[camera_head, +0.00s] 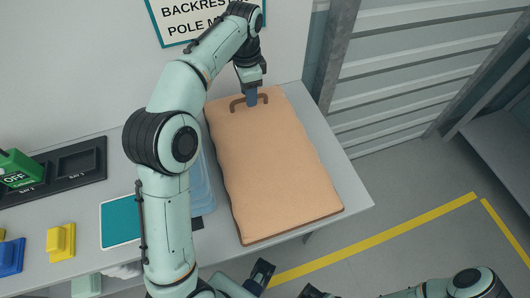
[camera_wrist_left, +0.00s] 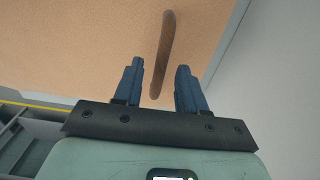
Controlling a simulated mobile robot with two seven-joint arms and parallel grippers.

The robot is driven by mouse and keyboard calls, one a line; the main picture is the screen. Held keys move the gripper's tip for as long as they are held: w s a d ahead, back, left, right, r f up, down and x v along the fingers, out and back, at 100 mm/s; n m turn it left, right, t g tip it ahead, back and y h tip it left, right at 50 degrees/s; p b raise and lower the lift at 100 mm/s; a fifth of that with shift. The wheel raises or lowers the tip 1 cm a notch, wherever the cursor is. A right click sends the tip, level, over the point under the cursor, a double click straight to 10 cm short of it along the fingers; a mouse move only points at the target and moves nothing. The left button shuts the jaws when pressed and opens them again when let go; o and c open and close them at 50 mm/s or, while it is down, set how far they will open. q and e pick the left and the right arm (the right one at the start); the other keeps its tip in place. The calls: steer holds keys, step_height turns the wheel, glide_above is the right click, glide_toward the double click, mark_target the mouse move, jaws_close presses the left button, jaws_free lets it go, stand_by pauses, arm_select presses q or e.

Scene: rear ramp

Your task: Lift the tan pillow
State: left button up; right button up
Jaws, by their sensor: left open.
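The tan pillow (camera_head: 270,165) lies flat on the grey table, a large rounded slab with a brown handle (camera_head: 236,104) at its far end. My left gripper (camera_head: 252,100) is at that handle, pointing down, with its blue fingers open. In the left wrist view the gripper (camera_wrist_left: 159,66) has one finger on each side of the brown handle (camera_wrist_left: 167,40), with gaps visible in the picture. The pillow's tan surface (camera_wrist_left: 80,50) fills much of that view. I cannot tell how deep the fingers reach around the handle.
A blue translucent tray (camera_head: 201,190) sits left of the pillow, partly behind my left arm. A wall sign (camera_head: 190,20) hangs behind. Floor right is open.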

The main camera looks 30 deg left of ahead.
arm_select(q)
step_height(320, 180, down, 3)
steer(key=shift+s+a+r, duration=0.1)
jaws_close()
steer(key=shift+r, duration=0.1)
stand_by(1.3)
